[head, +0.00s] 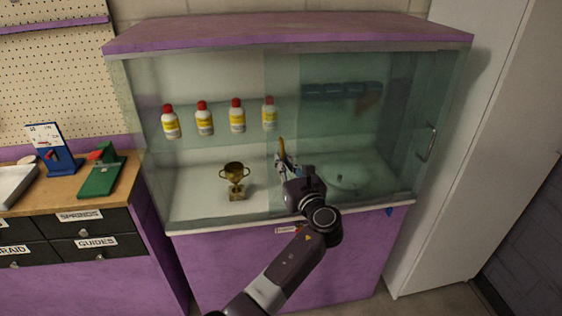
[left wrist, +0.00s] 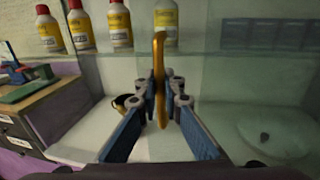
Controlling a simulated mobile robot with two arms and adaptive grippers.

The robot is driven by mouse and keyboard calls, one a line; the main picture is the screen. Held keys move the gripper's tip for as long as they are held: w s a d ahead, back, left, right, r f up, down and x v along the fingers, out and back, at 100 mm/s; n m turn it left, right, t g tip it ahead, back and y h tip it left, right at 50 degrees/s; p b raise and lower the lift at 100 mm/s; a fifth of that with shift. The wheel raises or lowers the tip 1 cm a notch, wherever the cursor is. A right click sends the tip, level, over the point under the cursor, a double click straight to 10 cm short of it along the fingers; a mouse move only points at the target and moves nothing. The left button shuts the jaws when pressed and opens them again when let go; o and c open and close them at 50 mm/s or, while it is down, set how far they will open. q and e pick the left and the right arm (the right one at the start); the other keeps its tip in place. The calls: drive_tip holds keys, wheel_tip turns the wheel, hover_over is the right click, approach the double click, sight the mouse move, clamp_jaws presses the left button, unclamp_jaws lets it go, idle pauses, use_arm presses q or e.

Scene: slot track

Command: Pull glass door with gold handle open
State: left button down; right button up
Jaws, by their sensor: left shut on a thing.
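The glass door (head: 210,80) is one of two overlapping glass panels on the front of a purple-topped cabinet. Its gold handle (head: 282,147) is an upright bar near where the panels overlap. My left gripper (head: 284,162) is at the handle, its arm reaching up from below. In the left wrist view, the gold handle (left wrist: 159,50) stands upright between the two blue-padded fingers of my left gripper (left wrist: 160,88), which are shut on it. The fingers hide part of the handle in the head view. My right gripper is not in view.
Behind the glass stand several red-capped bottles (head: 237,116), a gold trophy (head: 235,179) and blue boxes (head: 342,90). A silver handle (head: 431,142) is on the right glass. A workbench (head: 62,197) stands left, a tall white cabinet (head: 480,130) right.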

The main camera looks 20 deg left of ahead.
use_arm(q)
drive_tip(key=c, duration=2.3)
unclamp_jaws()
drive_tip(key=shift+c, duration=0.2)
drive_tip(key=v, duration=0.7)
drive_tip(key=shift+s+d, duration=0.15)
drive_tip(key=shift+s, duration=0.1)
